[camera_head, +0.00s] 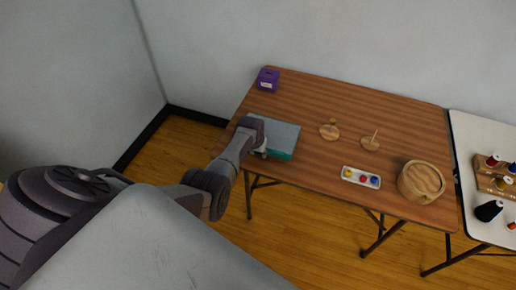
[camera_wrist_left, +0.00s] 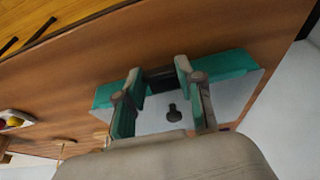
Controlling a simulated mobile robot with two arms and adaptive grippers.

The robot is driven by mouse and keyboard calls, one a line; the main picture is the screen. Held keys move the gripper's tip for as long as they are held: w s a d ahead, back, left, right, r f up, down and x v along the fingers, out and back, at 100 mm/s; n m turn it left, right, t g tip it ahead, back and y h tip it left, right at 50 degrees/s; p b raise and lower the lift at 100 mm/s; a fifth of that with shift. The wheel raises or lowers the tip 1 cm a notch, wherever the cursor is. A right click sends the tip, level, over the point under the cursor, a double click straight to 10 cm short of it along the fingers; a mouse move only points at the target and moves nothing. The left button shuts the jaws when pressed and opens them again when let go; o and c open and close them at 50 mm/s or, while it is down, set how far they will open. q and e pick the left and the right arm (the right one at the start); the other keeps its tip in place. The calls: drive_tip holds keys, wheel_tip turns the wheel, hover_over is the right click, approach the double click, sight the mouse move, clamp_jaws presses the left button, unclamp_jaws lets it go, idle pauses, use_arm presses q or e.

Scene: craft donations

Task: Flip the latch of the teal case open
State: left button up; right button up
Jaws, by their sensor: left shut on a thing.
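The teal case (camera_head: 282,138) lies on the left front part of the brown table, its flat grey lid on top and a teal side showing below. In the left wrist view, the teal case (camera_wrist_left: 228,64) fills the middle, with a dark knob on its grey face. My left gripper (camera_head: 262,152) is at the case's left front edge. In its wrist view, the two fingers of my left gripper (camera_wrist_left: 159,76) stand on either side of a dark piece at the teal edge, seemingly the latch (camera_wrist_left: 160,82). The fingers partly hide it. My right gripper is not in view.
A purple box (camera_head: 267,80) stands at the table's back left corner. Two round wooden pieces (camera_head: 329,132), a paint tray (camera_head: 361,177) and a round wooden basket (camera_head: 422,181) are to the right. A white table (camera_head: 480,135) with spools adjoins.

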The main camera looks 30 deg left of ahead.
use_arm(q)
drive_tip(key=shift+w+r+g+h+b, duration=0.2)
drive_tip(key=shift+g+h+b, duration=0.1)
drive_tip(key=shift+g+b, duration=0.4)
drive_tip(key=shift+s, duration=0.1)
drive_tip(key=o, duration=1.2)
drive_tip(key=shift+c, duration=0.2)
drive_tip(key=shift+r, duration=0.1)
wheel_tip(320, 180, up, 12)
drive_tip(key=s, duration=0.1)
drive_tip(key=shift+s+d, duration=0.2)
drive_tip(key=shift+s, duration=0.15)
drive_tip(key=shift+f, duration=0.2)
